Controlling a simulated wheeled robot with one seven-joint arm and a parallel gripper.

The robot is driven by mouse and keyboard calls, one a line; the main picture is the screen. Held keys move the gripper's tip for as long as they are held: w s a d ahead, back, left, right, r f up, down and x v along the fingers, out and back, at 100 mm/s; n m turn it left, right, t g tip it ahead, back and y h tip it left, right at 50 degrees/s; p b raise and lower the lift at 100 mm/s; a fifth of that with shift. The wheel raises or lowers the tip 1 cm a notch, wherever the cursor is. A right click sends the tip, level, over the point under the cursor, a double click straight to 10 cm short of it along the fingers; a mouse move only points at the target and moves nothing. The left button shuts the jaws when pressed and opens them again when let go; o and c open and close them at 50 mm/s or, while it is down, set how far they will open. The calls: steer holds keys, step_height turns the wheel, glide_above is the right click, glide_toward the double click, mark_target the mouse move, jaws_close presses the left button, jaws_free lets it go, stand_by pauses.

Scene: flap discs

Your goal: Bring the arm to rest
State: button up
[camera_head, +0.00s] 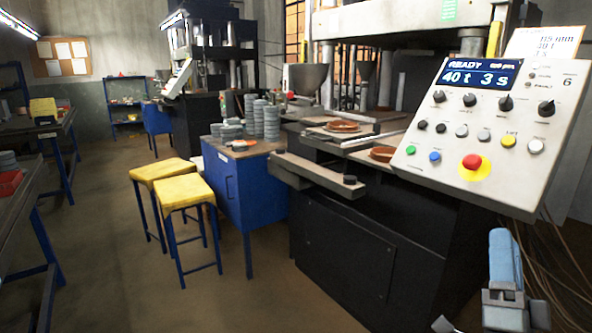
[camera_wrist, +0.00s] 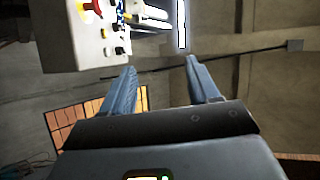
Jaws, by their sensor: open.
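My gripper (camera_head: 504,255) shows at the lower right of the head view, below the control panel, with its blue fingers pointing up. In the wrist view my gripper (camera_wrist: 160,85) has its two blue fingers apart, with nothing between them. The pale control panel (camera_head: 452,185) stands above it in the head view, with a display reading "READY" and "40 t 3 s", several knobs and a red button on a yellow disc. Part of a panel with buttons (camera_wrist: 90,45) also shows at the upper left of the wrist view, apart from the fingers.
A black press (camera_head: 350,250) fills the middle right, with a ledge (camera_head: 318,174) jutting left. A blue cabinet (camera_head: 235,190) bears stacks of grey discs (camera_head: 266,120). Two yellow stools (camera_head: 186,192) stand before it. Cables (camera_head: 555,265) hang behind my gripper. The floor at left centre is clear.

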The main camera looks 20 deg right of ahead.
steer(key=s+a+f+n+g+y, duration=0.1)
steer(key=s+a+f+n+y, duration=1)
steer(key=s+n+y, duration=0.15)
steer(key=s+a+f+n+g+y, duration=0.1)
steer(key=s+a+n+g, duration=0.1)
steer(key=s, duration=0.6)
steer(key=s+a+f+n+g+y, duration=0.1)
steer(key=s+a+n+g, duration=0.2)
steer(key=s+a, duration=0.3)
steer(key=s+g, duration=0.1)
steer(key=s, duration=0.1)
steer(key=shift+s+a+f+g, duration=0.25)
steer(key=shift+s+f+g, duration=0.05)
steer(key=shift+f, duration=0.05)
